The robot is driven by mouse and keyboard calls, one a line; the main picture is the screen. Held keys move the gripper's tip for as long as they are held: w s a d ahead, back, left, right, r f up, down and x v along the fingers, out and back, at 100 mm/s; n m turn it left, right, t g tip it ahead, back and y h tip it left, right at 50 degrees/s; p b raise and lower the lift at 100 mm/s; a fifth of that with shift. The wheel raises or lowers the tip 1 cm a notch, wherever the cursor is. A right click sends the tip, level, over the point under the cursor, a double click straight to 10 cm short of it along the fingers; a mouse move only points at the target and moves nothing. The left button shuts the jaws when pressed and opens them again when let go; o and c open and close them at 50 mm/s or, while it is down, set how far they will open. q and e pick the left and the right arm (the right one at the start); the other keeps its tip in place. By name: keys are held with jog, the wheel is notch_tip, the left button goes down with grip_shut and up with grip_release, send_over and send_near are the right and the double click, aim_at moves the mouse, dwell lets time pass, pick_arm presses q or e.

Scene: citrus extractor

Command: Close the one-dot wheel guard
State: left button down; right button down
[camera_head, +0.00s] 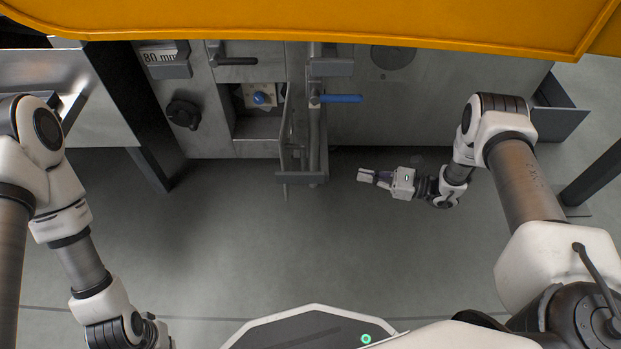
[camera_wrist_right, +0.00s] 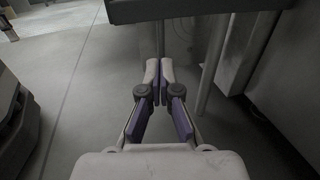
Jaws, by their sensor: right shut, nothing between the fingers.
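I cannot make out any one-dot mark, so I cannot tell for sure which part is the one-dot wheel guard. A narrow panel (camera_head: 287,125) stands open, edge-on, at the right side of a recess (camera_head: 257,128) in the grey machine front. A blue knob (camera_head: 259,98) shows inside the recess. My right gripper (camera_head: 364,175) is shut and empty, low in front of the machine and right of the panel, touching nothing visible. The right wrist view shows its fingers (camera_wrist_right: 159,80) together. My left arm is at the lower left, its gripper out of the picture.
A vertical pipe with a blue lever (camera_head: 340,98) stands just right of the panel. A black knob (camera_head: 183,113) and a black handle (camera_head: 237,61) sit on the front. An orange hood (camera_head: 330,22) covers the top. The floor (camera_head: 270,245) before the machine is clear.

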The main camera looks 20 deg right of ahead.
jog(key=b, duration=0.4)
send_near(286, 162)
jog(key=w+f, duration=0.1)
jog(key=w, duration=0.2)
jog(key=shift+s+a+r, duration=0.1)
jog(key=shift+a, duration=0.4)
jog(key=shift+a, duration=1.45)
jog(key=shift+d, duration=0.15)
